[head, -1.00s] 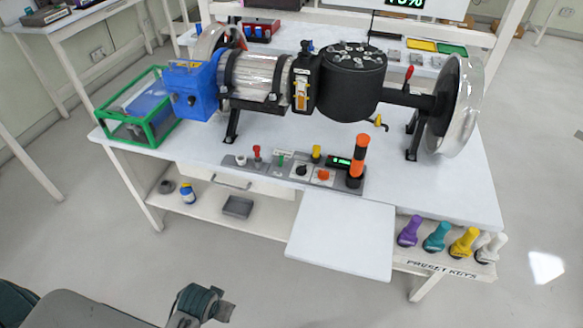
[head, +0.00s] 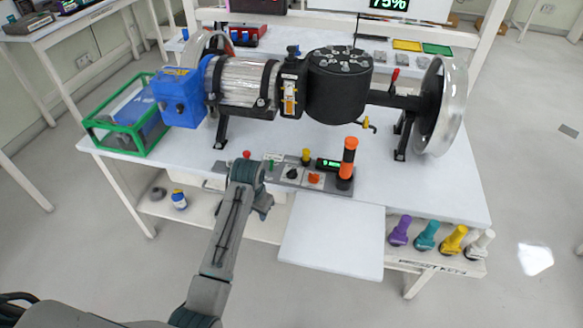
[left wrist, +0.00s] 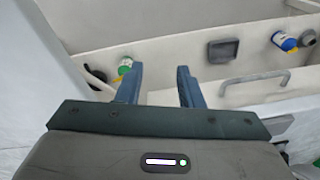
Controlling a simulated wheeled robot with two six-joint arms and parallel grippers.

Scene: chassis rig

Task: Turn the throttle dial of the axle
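The axle assembly (head: 335,90) lies along the white table, with a black drum and a large silver wheel at its right. A grey control panel (head: 330,190) sits at the table's front edge. It carries a black dial (head: 291,173), an orange dial (head: 314,178), a small green display and an orange-and-black lever (head: 348,160). I cannot tell which control is the throttle dial. My left gripper (head: 265,210) is in front of the panel's left part, below and left of the dials. In the left wrist view its fingers (left wrist: 160,80) are apart and empty. My right gripper is not in view.
A white board (head: 333,238) juts out in front of the panel. Several coloured keys (head: 425,236) stand at the right front. A lower shelf holds a blue bottle (head: 179,200), and a drawer handle (left wrist: 255,79) shows close by. A green-framed case (head: 125,122) stands at the left.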

